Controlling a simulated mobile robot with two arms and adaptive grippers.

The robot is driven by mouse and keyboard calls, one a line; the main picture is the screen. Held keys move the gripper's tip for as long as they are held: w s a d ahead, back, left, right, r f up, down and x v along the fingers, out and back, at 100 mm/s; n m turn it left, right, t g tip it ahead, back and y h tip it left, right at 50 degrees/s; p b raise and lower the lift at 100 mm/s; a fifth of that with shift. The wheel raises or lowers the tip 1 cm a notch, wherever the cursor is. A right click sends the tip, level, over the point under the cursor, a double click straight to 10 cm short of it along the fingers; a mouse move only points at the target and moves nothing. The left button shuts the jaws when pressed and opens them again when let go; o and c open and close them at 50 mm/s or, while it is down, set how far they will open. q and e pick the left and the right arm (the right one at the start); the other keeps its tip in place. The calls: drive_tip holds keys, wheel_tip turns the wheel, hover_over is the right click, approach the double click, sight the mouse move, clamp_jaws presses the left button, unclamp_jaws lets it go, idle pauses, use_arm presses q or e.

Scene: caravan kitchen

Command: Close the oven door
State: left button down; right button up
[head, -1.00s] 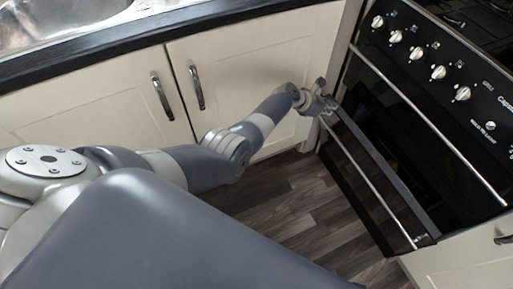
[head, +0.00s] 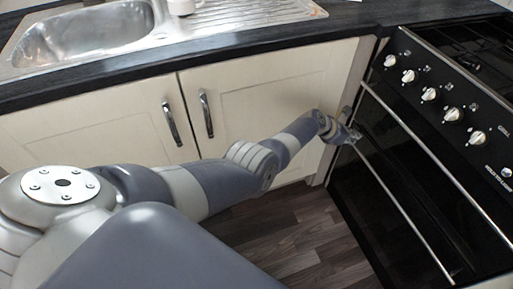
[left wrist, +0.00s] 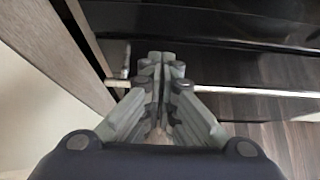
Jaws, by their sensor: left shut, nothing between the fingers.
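The black oven door (head: 400,205) is on the front of the cooker at the right of the head view. A long metal handle bar (head: 403,222) runs along it. The door now looks nearly flush with the cooker front; I cannot tell whether a small gap is left. My left gripper (head: 353,135) is at the door's upper left corner, by the end of the handle bar. In the left wrist view the shut fingers (left wrist: 160,62) lie over the line of the handle bar (left wrist: 255,91), with nothing between them. My right gripper is not in view.
Cream cupboards (head: 255,95) with metal handles stand left of the cooker, close to my left arm. A dark worktop (head: 250,42) with a steel sink (head: 85,42) is above them. Control knobs (head: 429,94) line the cooker's upper front. The wooden floor (head: 290,235) is clear.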

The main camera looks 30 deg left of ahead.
use_arm(q)
drive_tip(key=shift+s+a, duration=0.1)
drive_tip(key=shift+a, duration=0.05)
drive_tip(key=v, duration=1.1)
drive_tip(key=shift+s+r, duration=0.25)
drive_tip(key=shift+r, duration=0.05)
idle(0.4)
